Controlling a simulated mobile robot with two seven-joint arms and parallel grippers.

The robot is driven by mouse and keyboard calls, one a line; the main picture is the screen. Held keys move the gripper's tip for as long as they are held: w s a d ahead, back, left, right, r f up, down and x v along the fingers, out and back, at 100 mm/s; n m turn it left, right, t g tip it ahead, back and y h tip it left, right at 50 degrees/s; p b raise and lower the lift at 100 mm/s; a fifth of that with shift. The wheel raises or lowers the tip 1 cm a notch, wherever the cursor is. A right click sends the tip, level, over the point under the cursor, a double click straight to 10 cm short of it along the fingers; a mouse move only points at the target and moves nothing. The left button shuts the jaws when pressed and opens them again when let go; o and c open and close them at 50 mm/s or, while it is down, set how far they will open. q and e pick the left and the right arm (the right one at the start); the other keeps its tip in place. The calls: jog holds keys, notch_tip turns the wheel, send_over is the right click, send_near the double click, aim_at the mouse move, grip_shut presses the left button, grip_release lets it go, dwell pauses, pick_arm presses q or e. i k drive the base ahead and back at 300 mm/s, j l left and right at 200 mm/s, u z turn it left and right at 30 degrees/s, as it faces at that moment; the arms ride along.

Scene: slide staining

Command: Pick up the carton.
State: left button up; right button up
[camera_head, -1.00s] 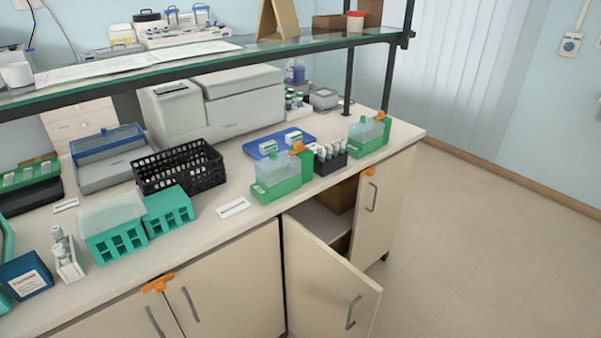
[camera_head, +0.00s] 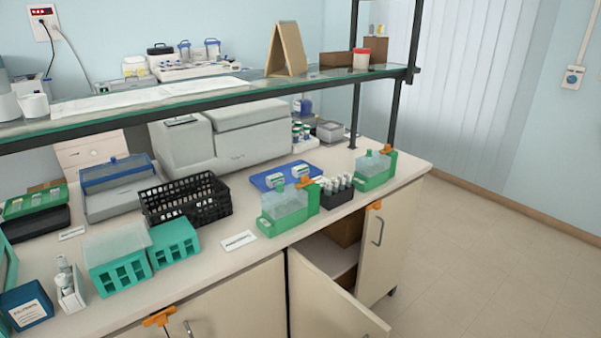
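A brown carton (camera_head: 347,231) stands partly in view inside the open cupboard under the bench, in shadow. The open door (camera_head: 328,298) and the bench top hide part of it. Two more brown boxes are on the glass shelf: a taller one (camera_head: 376,49) and a low one (camera_head: 335,59) by a red-lidded cup. I cannot tell which of these the task calls the carton. Neither of my grippers is in view.
The bench top holds a black basket (camera_head: 186,199), teal racks (camera_head: 174,241), a green staining jar (camera_head: 287,215) and a blue tray (camera_head: 284,176). The glass shelf (camera_head: 215,97) hangs over its back. The floor (camera_head: 480,260) at right is clear.

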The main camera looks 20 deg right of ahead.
aim_at(298, 171)
jog(key=l+z, duration=0.5)
jog(key=i+l+z, duration=0.2)
jog(key=l+z, duration=0.25)
jog(key=i+l+z, duration=0.2)
jog(key=z, duration=0.3)
jog(key=i+l+z, duration=0.25)
jog(key=z, duration=0.2)
jog(key=i+l+z, duration=0.25)
jog(key=z, duration=0.25)
jog(key=i+l+u, duration=0.1)
jog(key=i+u, duration=0.25)
jog(key=i, duration=0.15)
jog(key=i+l+u, duration=0.4)
jog(key=i+u, duration=0.2)
jog(key=u, duration=0.25)
jog(key=i+u, duration=0.25)
jog(key=u, duration=0.2)
jog(key=i+l+u, duration=0.15)
jog(key=u, duration=0.35)
jog(key=i+l+u, duration=0.1)
jog(key=u, duration=0.4)
jog(key=i+l+u, duration=0.2)
jog(key=u, duration=0.25)
jog(key=i+l+u, duration=0.15)
jog(key=u, duration=0.35)
jog(key=i+l+u, duration=0.1)
jog(key=l+u, duration=0.2)
jog(key=u, duration=0.2)
jog(key=l+u, duration=0.3)
jog(key=u, duration=0.15)
